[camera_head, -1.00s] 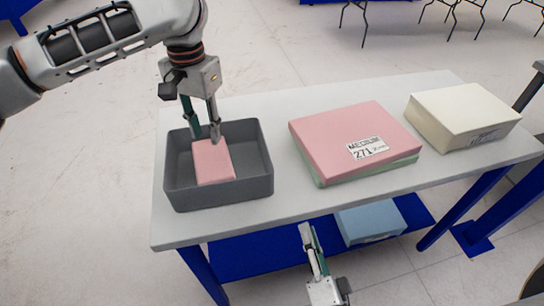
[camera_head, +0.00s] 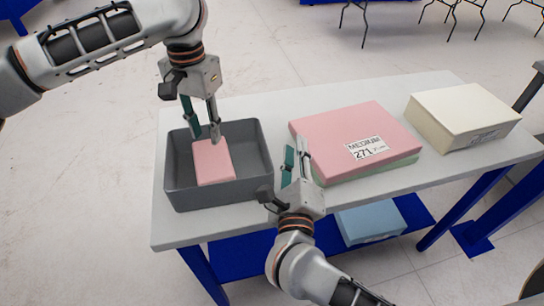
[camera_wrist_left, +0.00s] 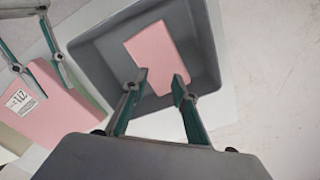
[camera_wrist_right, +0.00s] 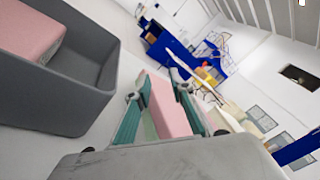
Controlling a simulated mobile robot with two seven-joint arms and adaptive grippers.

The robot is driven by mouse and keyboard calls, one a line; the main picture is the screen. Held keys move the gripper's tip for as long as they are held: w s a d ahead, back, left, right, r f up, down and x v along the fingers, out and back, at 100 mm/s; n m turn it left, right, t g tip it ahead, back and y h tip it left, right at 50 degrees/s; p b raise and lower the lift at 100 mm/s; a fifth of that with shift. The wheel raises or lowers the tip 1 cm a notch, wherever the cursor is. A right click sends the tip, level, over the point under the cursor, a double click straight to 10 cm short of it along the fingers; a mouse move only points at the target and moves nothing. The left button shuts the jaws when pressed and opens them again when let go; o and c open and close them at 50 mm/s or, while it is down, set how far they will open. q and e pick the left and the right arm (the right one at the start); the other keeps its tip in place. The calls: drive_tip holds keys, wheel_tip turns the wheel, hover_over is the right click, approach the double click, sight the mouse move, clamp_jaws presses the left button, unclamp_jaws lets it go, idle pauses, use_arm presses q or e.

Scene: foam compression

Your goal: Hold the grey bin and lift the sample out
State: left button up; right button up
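The grey bin (camera_head: 255,180) stands at the left end of the table. The sample, a pink block (camera_head: 213,165), is inside it. It also shows in the left wrist view (camera_wrist_left: 155,50), inside the bin (camera_wrist_left: 205,35). My left gripper (camera_head: 205,137) is open above the bin, with its fingertips near the sample's far edge; I cannot tell if they touch it. My right gripper (camera_head: 296,150) is open and empty, between the bin's right side and the large pink foam. In the right wrist view the bin (camera_wrist_right: 55,95) is to the left of its fingers.
A large pink foam slab (camera_head: 350,135) labelled MEDIUM 271 lies on a green slab (camera_head: 370,171), close to my right gripper. A cream block (camera_head: 463,112) sits at the table's right end. A blue block (camera_head: 370,222) rests on the lower shelf.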

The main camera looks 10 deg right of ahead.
sight(266, 145)
drive_tip(key=w+a+r+m+g+y, duration=0.1)
drive_tip(key=w+a+r+m, duration=0.1)
drive_tip(key=w+r+m, duration=0.15)
drive_tip(key=s+a+f+m+g+y, duration=0.1)
drive_tip(key=s+m, duration=0.1)
drive_tip(key=s+a+f+m+g+y, duration=0.2)
drive_tip(key=shift+s+a+f+y, duration=0.2)
drive_tip(key=shift+f+y, duration=0.05)
drive_tip(key=shift+y, duration=0.05)
drive_tip(key=shift+g, duration=0.3)
drive_tip(key=shift+x, duration=3.75)
clamp_jaws()
